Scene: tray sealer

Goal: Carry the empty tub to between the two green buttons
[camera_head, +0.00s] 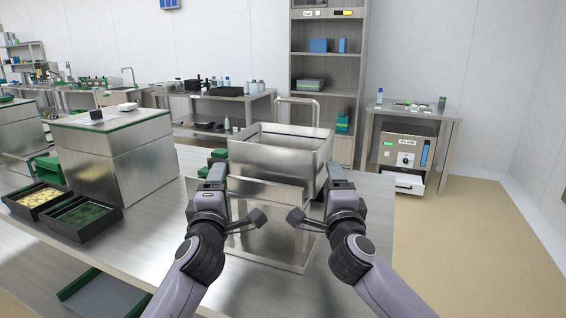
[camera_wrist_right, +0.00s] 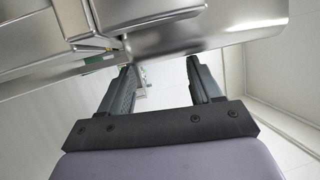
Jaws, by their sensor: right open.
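A rectangular open-topped steel tub (camera_head: 282,158) stands in the middle of the head view, over a steel part with a sloped plate (camera_head: 272,225) in front. Its inside is only partly seen, and I see no contents. My left gripper (camera_head: 238,196) is open in front of its left side. My right gripper (camera_head: 318,198) is open in front of its right side. In the right wrist view, the right gripper (camera_wrist_right: 164,82) has its fingers apart with nothing between, below a shiny steel surface. Green parts (camera_head: 216,154) show left of the tub; I cannot tell whether they are buttons.
A large steel box (camera_head: 118,158) with a green-edged top stands on the table's left. Black trays with yellow (camera_head: 36,207) and dark green (camera_head: 82,226) contents lie before it. Bare table (camera_head: 165,212) lies between them and my left arm. A pipe (camera_head: 298,99) rises behind the tub.

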